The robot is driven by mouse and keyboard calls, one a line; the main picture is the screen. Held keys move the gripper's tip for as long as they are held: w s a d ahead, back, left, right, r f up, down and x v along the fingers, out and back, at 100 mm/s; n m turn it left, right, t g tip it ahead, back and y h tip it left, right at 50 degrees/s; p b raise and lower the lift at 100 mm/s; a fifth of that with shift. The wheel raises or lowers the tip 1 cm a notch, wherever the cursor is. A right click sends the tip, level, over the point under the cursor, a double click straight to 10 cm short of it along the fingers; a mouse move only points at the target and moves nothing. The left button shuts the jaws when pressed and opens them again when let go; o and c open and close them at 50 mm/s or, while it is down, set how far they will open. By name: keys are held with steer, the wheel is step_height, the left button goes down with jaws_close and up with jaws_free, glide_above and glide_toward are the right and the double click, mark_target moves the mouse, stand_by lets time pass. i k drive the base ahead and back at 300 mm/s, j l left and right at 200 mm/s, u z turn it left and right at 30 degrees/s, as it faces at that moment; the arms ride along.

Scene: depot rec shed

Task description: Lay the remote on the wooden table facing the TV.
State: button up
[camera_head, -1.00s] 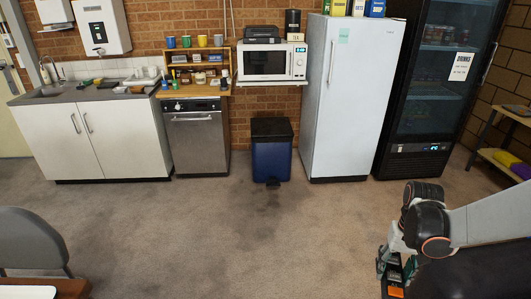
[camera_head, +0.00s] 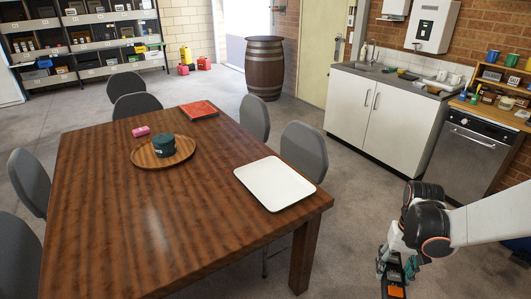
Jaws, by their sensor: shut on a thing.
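My gripper (camera_head: 393,272) is at the lower right of the head view, low over the floor and to the right of the wooden table. It is shut on a small dark thing with an orange part, likely the remote; the fingers and the picture's bottom edge partly hide it. The wooden table (camera_head: 150,225) is large and dark brown, and fills the left and middle of the view. A gap of floor lies between its right corner and my gripper. No TV shows in this view.
The table's near part is bare.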

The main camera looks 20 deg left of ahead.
mark_target(217, 231)
steer(key=i+u, duration=0.15)
steer(key=u, duration=0.3)
steer(key=i+u, duration=0.15)
steer(key=u, duration=0.25)
steer(key=i+u, duration=0.1)
steer(key=u, duration=0.35)
steer(key=i+l+u, duration=0.1)
steer(key=u, duration=0.3)
